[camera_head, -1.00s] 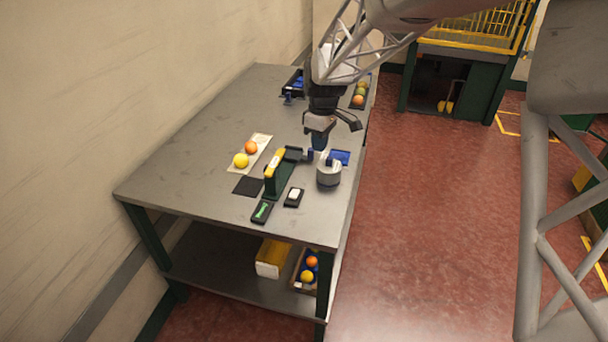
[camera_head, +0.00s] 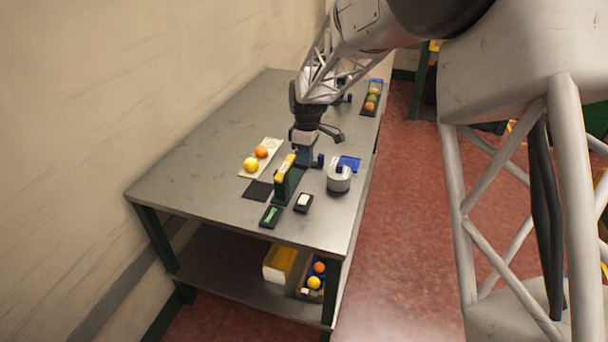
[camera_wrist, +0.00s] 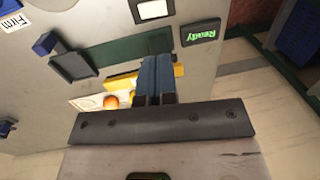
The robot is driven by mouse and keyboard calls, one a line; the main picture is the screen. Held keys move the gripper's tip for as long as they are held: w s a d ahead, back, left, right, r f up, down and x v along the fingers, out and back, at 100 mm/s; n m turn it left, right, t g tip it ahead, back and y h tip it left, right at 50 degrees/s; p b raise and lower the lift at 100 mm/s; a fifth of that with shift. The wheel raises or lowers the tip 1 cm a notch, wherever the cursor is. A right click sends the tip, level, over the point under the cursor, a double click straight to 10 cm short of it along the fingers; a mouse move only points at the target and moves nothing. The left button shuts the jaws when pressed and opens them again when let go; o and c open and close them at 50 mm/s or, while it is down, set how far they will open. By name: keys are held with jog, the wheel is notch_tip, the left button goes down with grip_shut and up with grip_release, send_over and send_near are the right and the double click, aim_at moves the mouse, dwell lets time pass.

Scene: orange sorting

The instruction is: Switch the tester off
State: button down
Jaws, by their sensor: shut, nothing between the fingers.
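The tester (camera_head: 286,182) is a dark green upright body with a yellow top on the grey table. In front of it lie a small black box with a green-lit display (camera_head: 270,216) and a black box with a white face (camera_head: 303,202). In the wrist view the display (camera_wrist: 200,33) reads "Ready" in green, and the white-faced box (camera_wrist: 152,9) is at the top edge. My gripper (camera_head: 306,162) is just behind the tester, pointing down. In the wrist view its blue fingers (camera_wrist: 155,75) are shut and empty, overlapping the tester's yellow part. I cannot tell whether they touch it.
A fruit tray (camera_head: 372,84) is at the back. Bare tabletop lies left.

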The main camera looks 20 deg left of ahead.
aim_at(303, 201)
jog(key=f, duration=0.4)
jog(key=s+f, duration=0.1)
jog(key=f, duration=0.4)
jog(key=s+f, duration=0.1)
jog(key=f, duration=0.3)
jog(key=shift+f, duration=0.3)
